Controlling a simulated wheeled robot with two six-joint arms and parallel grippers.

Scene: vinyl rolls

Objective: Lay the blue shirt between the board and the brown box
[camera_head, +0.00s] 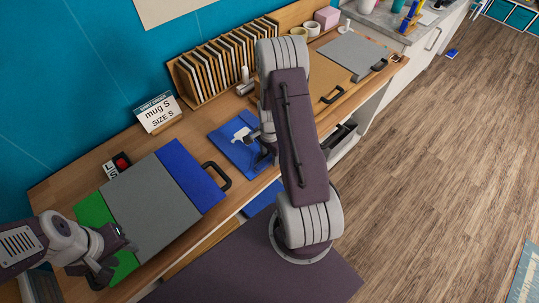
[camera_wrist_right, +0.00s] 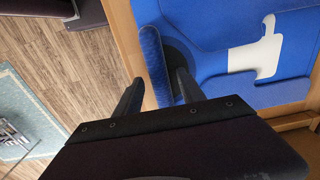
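The blue shirt (camera_head: 232,137) lies on the wooden table, with a white mug-shaped print. It lies between the board (camera_head: 150,207), grey with green and blue ends, and the brown box (camera_head: 322,82). My right arm hides part of the shirt and the box's near side. My right gripper (camera_head: 264,140) is at the shirt's right edge.
A sign reading "mug S, SIZE S" (camera_head: 158,113) stands behind the board and shirt. A rack of upright panels (camera_head: 222,62) stands along the wall. A black handle (camera_head: 217,177) sticks out from the board's blue end. A grey panel (camera_head: 352,52) lies beyond the brown box.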

